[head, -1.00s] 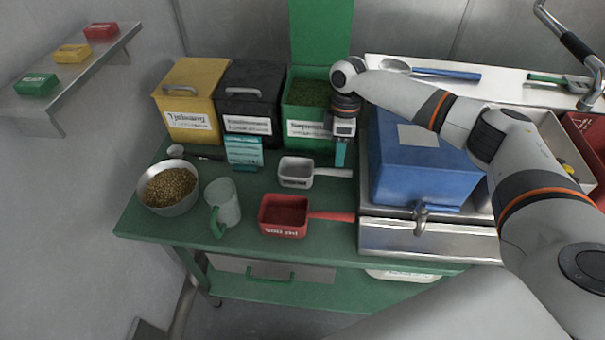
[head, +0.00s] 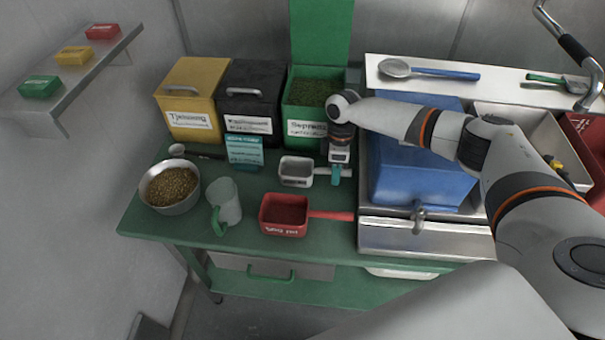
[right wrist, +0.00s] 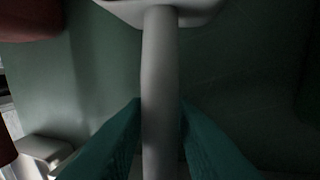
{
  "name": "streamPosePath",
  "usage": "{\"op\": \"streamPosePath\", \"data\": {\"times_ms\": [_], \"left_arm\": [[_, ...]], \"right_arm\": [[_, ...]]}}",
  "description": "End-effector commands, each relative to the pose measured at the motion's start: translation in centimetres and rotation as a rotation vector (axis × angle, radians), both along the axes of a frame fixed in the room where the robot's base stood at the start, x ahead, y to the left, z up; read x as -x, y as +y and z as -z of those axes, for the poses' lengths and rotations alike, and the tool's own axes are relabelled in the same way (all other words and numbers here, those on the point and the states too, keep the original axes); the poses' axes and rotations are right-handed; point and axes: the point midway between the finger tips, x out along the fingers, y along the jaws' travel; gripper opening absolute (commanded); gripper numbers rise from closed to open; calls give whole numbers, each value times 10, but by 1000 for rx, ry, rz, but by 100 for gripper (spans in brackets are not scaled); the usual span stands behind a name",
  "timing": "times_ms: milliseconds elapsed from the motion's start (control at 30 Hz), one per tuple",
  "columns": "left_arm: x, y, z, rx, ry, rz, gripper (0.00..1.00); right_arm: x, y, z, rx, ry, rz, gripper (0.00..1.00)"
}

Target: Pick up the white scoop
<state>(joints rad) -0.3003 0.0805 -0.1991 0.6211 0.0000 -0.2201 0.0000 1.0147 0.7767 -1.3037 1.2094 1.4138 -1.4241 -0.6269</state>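The white scoop (head: 296,170) rests on the green table, its cup left and its handle pointing right. My right gripper (head: 336,175) is down at the handle. In the right wrist view the pale scoop handle (right wrist: 160,75) runs between the two teal fingers (right wrist: 161,115), which lie flush against both its sides. The gripper looks shut on the handle. Part of the scoop's cup shows at the top of that view. My left gripper is not in view.
A red scoop (head: 284,214) lies just in front. Green (head: 306,128), black (head: 248,125) and yellow (head: 189,128) bins stand behind. A blue box (head: 420,175) is close on the right. A bowl of beans (head: 171,209) and a clear jug (head: 226,202) are on the left.

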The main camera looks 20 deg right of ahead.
Motion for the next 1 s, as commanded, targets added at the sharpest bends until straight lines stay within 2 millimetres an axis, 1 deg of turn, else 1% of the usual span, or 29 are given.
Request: {"op": "streamPosePath", "data": {"times_ms": [33, 100, 133, 367, 467, 567, 800, 900, 1000], "left_arm": [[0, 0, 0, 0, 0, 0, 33], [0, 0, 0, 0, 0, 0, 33], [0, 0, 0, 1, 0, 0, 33], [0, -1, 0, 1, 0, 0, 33], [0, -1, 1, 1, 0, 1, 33], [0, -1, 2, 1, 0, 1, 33], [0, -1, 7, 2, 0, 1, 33], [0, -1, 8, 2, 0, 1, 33], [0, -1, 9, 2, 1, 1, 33]], "right_arm": [[0, 0, 0, 0, 0, 0, 15], [0, 0, 0, 0, 0, 0, 4], [0, 0, 0, 0, 0, 0, 0], [0, 0, -1, 0, -1, 0, 0], [-1, 0, -5, -1, -3, 1, 0], [-1, 0, -17, -2, -3, 0, 0], [-1, 0, -66, -2, -5, -1, 0], [-1, 0, -83, -1, -6, 0, 0], [-1, 0, -94, -1, -3, -1, 0]]}}
